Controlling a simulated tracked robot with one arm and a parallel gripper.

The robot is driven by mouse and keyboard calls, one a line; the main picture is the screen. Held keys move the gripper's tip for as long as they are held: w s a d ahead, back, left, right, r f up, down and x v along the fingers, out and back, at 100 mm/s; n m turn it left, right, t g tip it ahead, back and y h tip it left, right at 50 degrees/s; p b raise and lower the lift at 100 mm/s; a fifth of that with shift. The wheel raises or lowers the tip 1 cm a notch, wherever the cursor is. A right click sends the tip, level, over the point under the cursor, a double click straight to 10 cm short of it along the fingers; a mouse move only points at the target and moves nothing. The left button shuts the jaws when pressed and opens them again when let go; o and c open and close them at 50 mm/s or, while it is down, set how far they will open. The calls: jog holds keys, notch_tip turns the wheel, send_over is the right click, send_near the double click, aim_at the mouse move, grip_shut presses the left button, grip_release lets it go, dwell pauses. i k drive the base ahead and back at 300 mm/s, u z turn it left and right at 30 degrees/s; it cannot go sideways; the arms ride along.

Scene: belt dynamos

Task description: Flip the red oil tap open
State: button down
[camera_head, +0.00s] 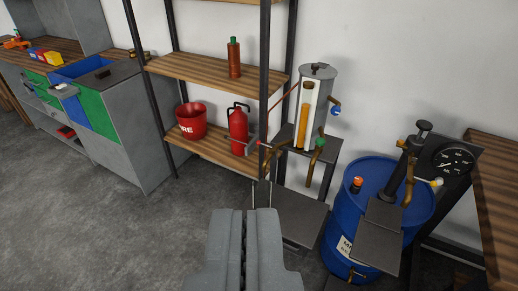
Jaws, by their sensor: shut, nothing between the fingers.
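A grey oil cylinder (318,88) with an amber sight tube (304,105) stands on a small dark stand, right of the shelf. Brown pipes and small taps sit around it. A blue tap handle (335,110) is on its right side and a green knob (320,142) is below. A small red part (264,145) with a grey piece shows at its lower left, beside the shelf; it may be the red tap, but its position is too small to tell. My gripper (244,213) is shut and empty at the bottom centre, in front of the stand and apart from the taps.
A wooden shelf (195,68) holds a red bucket (191,122) and a red extinguisher (238,128); its dark post stands close left of the cylinder. A blue barrel (345,225) with a gauge (453,160) above stands right. The floor (90,215) at left is clear.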

aim_at(258, 144)
jog(key=z, duration=0.45)
jog(key=i, duration=1.6)
jog(key=u, duration=0.65)
